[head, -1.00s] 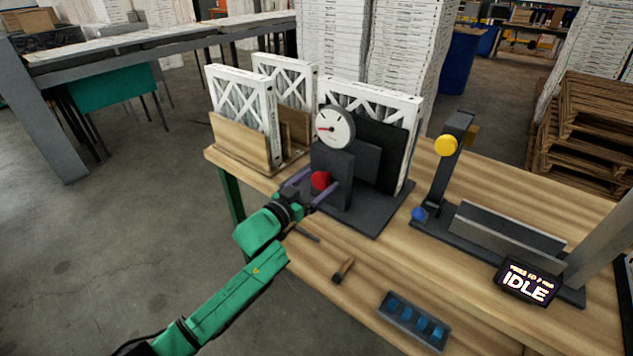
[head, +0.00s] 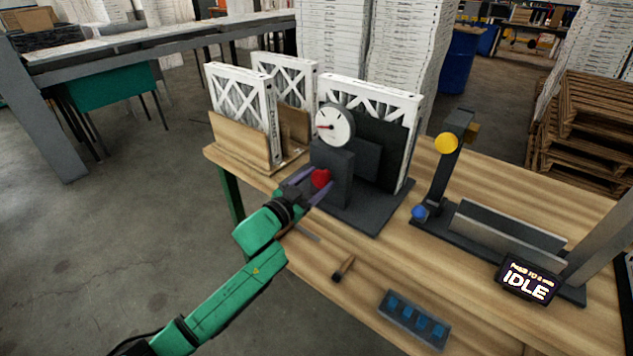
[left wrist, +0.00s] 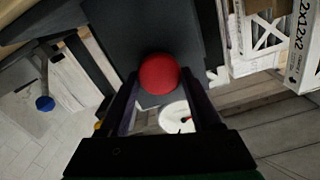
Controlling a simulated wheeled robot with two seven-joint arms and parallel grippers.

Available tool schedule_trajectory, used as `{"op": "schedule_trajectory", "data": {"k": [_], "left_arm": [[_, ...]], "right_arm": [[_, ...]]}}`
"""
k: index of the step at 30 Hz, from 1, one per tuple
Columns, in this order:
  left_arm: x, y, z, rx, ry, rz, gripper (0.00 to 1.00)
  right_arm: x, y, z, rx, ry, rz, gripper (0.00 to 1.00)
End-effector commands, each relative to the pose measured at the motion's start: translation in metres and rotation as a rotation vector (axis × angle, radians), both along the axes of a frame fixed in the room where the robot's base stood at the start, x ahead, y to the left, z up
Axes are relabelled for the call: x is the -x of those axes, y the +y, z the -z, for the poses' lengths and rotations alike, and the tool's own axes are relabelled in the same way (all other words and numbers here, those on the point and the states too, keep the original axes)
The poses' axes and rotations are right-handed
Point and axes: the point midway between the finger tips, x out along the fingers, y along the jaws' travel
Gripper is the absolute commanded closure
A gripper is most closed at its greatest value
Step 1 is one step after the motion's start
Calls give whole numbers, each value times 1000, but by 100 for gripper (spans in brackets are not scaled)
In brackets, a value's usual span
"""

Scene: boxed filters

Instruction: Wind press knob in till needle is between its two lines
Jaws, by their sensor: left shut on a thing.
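The press is a dark block (head: 334,177) on a dark base with a round white gauge (head: 335,125) on top. The gauge needle is red and points left in the head view; its two lines are too small to make out. The red round press knob (head: 321,177) is on the block's near face. My left gripper (head: 313,179) is shut on the knob, one finger on each side. In the left wrist view the knob (left wrist: 159,74) sits between the fingertips (left wrist: 160,78), with part of the gauge (left wrist: 174,118) below it. My right gripper is not in view.
A white framed filter (head: 399,100) stands behind the press, and more stand in a wooden rack (head: 237,143) at left. A fixture with a yellow knob (head: 446,143) and an IDLE display (head: 527,281) is at right. A blue-slotted tray (head: 415,318) lies in front.

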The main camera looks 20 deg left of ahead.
Motion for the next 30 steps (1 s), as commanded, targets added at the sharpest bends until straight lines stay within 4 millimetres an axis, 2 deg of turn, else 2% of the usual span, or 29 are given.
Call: {"op": "schedule_trajectory", "data": {"k": [16,30], "left_arm": [[1,-2,3,-419,-164,0,91],[1,-3,3,-547,-215,1,91]], "right_arm": [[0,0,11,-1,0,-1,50],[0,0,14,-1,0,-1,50]]}}
